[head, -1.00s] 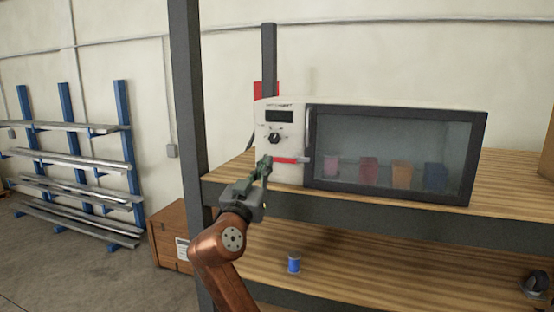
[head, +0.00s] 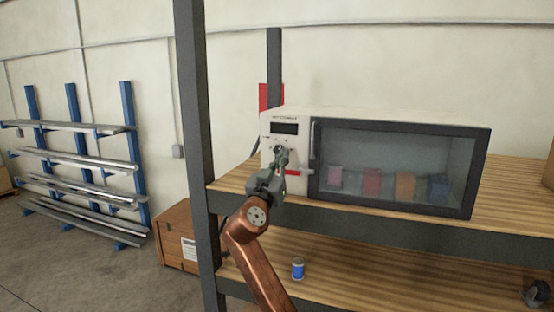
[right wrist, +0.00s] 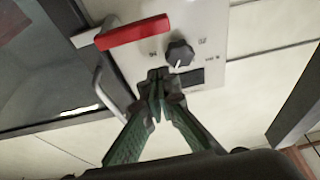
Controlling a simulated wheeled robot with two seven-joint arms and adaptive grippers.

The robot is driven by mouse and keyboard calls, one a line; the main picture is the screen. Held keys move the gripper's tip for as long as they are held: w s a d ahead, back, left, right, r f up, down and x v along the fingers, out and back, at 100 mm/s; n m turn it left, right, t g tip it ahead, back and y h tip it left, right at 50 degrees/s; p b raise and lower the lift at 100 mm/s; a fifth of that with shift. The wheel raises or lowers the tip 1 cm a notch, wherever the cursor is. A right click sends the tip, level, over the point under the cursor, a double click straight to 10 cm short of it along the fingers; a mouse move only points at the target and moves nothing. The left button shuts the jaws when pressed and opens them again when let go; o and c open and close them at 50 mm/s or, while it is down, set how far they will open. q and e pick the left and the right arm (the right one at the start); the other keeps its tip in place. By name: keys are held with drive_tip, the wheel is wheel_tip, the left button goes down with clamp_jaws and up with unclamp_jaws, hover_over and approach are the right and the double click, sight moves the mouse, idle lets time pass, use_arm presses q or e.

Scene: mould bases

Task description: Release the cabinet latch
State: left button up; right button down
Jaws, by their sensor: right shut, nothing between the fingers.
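The cabinet (head: 400,119) is a white box with a dark-framed glass door (head: 395,206) on the wooden shelf; the door is shut. Its red latch handle (head: 293,172) lies roughly level across the panel left of the door, partly covered by my right gripper. The red handle also shows in the right wrist view (right wrist: 133,32), above and left of the fingers. My right gripper (head: 281,153) is shut and empty in front of the panel, near the black knob (right wrist: 180,52). Whether the fingertips touch the panel I cannot tell. My left gripper is out of view.
Several coloured blocks (head: 372,180) stand behind the glass. A vertical door handle (head: 313,140) is right of the panel. A dark post (head: 192,130) rises left of the cabinet. A blue spool (head: 298,268) stands on the lower shelf.

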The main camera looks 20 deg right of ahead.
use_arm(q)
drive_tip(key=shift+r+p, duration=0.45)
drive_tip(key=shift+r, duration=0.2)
use_arm(e)
drive_tip(key=shift+a+f, duration=0.15)
drive_tip(key=shift+f, duration=1.85)
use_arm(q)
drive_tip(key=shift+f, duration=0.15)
use_arm(e)
drive_tip(key=shift+f, duration=0.1)
use_arm(q)
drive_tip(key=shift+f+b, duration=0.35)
drive_tip(key=shift+b, duration=0.1)
use_arm(e)
drive_tip(key=shift+a+f, duration=0.1)
